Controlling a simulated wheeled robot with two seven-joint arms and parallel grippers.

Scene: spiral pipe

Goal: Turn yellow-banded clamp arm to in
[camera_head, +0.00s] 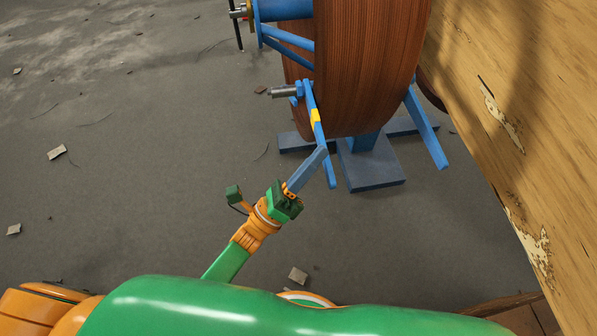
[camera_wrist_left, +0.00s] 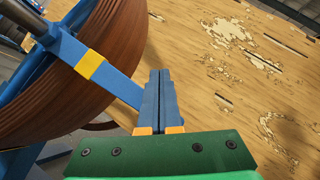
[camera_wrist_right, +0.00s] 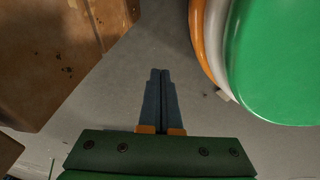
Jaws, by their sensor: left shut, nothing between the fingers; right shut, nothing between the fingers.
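The yellow-banded clamp arm (camera_head: 309,98) is a blue bar at the front of the brown ribbed coil (camera_head: 365,65), with a yellow band (camera_head: 315,116) partway along. It slants down to a free end. My left gripper (camera_head: 322,150) is shut and empty, its fingertips overlapping the arm's lower part in the head view. In the left wrist view the arm (camera_wrist_left: 117,85) runs from upper left to the left side of the shut fingers (camera_wrist_left: 160,75); contact is unclear. My right gripper (camera_wrist_right: 160,75) is shut and empty over grey floor, outside the head view.
A blue stand (camera_head: 375,168) supports the coil, with another blue arm (camera_head: 427,130) to the right. A worn yellow-wood surface (camera_head: 520,110) fills the right side. Brown boxes (camera_wrist_right: 50,60) lie left in the right wrist view. Grey floor on the left is mostly clear.

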